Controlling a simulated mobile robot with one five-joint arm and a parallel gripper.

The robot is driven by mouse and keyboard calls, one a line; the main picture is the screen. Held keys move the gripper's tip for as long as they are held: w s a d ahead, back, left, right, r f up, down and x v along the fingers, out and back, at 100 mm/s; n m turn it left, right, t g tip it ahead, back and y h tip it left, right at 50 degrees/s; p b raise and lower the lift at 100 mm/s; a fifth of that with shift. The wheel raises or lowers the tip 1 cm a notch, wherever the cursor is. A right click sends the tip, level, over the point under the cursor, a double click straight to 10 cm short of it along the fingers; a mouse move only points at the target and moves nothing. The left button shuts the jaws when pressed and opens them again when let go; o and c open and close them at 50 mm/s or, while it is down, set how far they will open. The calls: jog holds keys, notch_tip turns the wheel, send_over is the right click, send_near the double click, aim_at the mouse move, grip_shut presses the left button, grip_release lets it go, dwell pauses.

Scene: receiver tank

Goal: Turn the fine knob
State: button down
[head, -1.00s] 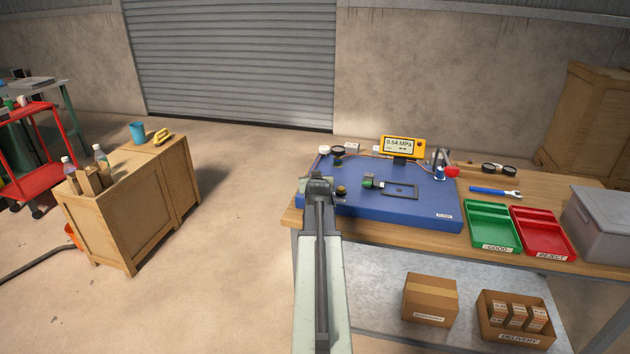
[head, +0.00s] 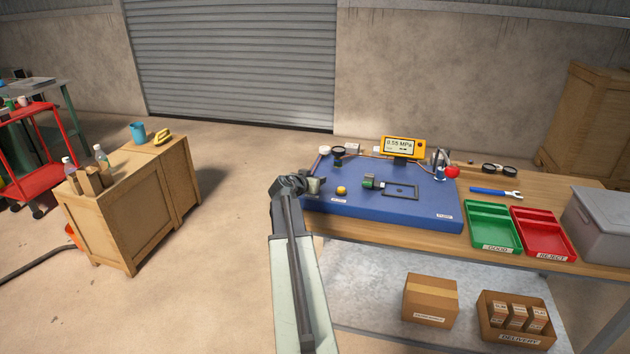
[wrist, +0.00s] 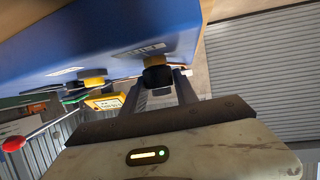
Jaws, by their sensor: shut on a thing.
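My gripper (wrist: 160,88) is shut on a black knob with a yellow base (wrist: 156,72) at the blue panel's near left part, apparently the fine knob. The knob's label (wrist: 143,50) is too blurred to read. In the head view my wrist (head: 314,186) hides this knob. A second yellow knob (head: 341,190) stands free to the right on the blue panel (head: 400,211); it also shows in the wrist view (wrist: 95,80). The yellow gauge (head: 400,146) behind the panel reads 0.55 MPa.
A green fitting (head: 368,181) and a dark frame (head: 401,191) are on the panel. A red ball (head: 452,171) is at its back right.

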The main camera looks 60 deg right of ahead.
jog(key=shift+s+f, duration=0.1)
jog(key=c, duration=1)
grip_release()
jog(key=shift+o, duration=0.2)
jog(key=p+v, duration=0.3)
jog(key=v, duration=0.5)
jog(key=shift+d, duration=0.1)
